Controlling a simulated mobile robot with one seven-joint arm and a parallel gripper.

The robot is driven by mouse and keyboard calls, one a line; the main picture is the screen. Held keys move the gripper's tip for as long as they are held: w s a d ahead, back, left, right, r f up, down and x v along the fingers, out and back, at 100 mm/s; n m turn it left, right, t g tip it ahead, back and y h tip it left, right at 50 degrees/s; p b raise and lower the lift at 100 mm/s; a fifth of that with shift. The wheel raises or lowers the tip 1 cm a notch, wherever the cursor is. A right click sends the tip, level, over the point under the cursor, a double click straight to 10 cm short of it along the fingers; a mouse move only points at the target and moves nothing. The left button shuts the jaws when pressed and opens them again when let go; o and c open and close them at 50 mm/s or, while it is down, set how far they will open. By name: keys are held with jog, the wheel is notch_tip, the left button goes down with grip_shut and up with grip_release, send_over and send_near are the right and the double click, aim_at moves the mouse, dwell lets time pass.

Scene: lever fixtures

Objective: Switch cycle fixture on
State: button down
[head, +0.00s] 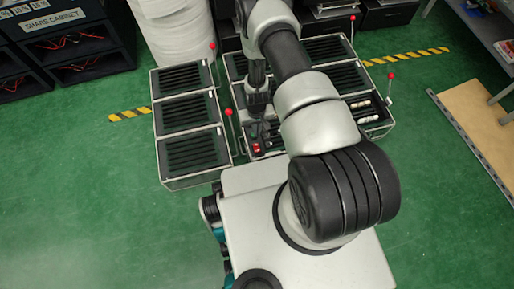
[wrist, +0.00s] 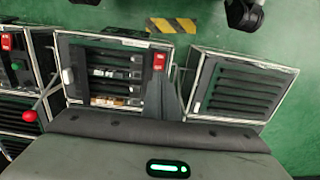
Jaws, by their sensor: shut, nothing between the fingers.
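Several dark slatted fixtures with pale metal frames stand in front of me; I cannot read which one is the cycle fixture. In the head view, levers with red balls rise beside them: a near lever (head: 228,112), a far-left lever (head: 212,45), a back lever (head: 352,18) and a right lever (head: 391,75). My gripper (head: 262,130) is shut and empty, pointing down over the middle fixture, close to a red switch (head: 256,147). The wrist view shows a red switch (wrist: 159,61) on one fixture's corner, another red switch (wrist: 6,42), a green button (wrist: 14,66) and a red lever ball (wrist: 29,115).
A slatted left unit (head: 187,112) stands apart from the middle fixtures by a narrow gap. A dark shelf (head: 65,45) is at the far left and a pale board (head: 480,125) at the right. Green floor is free on both sides.

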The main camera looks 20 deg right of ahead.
aim_at(257, 150)
jog(key=shift+s+f, duration=0.1)
notch_tip(257, 150, down, 14)
jog(key=b, duration=0.4)
jog(key=shift+s+b, duration=0.15)
jog(key=shift+b, duration=0.25)
